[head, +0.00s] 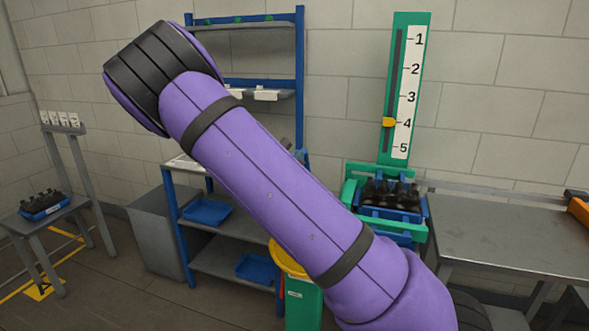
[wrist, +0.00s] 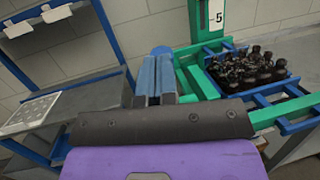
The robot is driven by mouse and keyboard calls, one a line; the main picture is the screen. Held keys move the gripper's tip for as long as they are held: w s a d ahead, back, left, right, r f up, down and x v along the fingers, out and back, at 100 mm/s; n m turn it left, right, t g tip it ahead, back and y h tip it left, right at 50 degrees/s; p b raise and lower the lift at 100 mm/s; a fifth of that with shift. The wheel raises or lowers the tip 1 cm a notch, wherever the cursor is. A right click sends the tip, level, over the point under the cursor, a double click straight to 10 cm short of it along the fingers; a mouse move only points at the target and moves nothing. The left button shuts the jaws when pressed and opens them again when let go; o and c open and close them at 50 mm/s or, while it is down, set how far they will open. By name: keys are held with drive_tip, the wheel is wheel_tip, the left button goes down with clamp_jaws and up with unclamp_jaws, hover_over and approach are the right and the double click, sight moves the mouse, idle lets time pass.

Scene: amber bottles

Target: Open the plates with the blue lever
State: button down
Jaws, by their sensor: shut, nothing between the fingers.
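My gripper (wrist: 156,72) is shut and empty in the wrist view, its two blue-grey fingers close together; in the head view my purple arm hides it. A blue rounded piece (wrist: 162,50) shows just beyond the fingertips; it may be the blue lever, but I cannot tell for sure, nor whether the fingers touch it. Green plates (wrist: 190,77) stand right of the fingers, beside a blue rack of dark bottles (wrist: 245,72). In the head view the green frame (head: 349,192) flanks the bottles (head: 391,193), below a green scale whose yellow pointer (head: 389,122) sits near 4.
A blue-framed shelf (head: 301,80) stands behind my arm, with blue trays (head: 207,211) on it. A yellow-rimmed green bin (head: 303,300) is below my arm. A grey table (head: 500,235) lies at right. A stand with a bottle crate (head: 42,207) is at far left.

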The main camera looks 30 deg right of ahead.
drive_tip(key=w+d+r+y, duration=0.1)
drive_tip(key=w+d+r+g+y, duration=0.1)
drive_tip(key=d, duration=0.1)
drive_tip(key=w+d+r+y, duration=0.1)
drive_tip(key=w+d, duration=0.1)
drive_tip(key=shift+d+r+n+g+y, duration=0.1)
drive_tip(key=shift+n+g+y, duration=0.2)
drive_tip(key=shift+g, duration=0.1)
drive_tip(key=w+d+y, duration=0.1)
drive_tip(key=w+d, duration=0.3)
drive_tip(key=d, duration=0.1)
drive_tip(key=shift+d+r+g, duration=0.15)
drive_tip(key=shift+r+g, duration=0.1)
drive_tip(key=shift+g, duration=0.05)
drive_tip(key=shift+w+d+r, duration=0.1)
drive_tip(key=shift+d+r, duration=0.05)
drive_tip(key=shift+d, duration=0.05)
drive_tip(key=w+r+v, duration=0.1)
drive_tip(key=r+v, duration=0.1)
drive_tip(key=v, duration=1.2)
drive_tip(key=shift+r+n, duration=0.2)
drive_tip(key=shift+n, duration=0.1)
drive_tip(key=shift+s, duration=0.1)
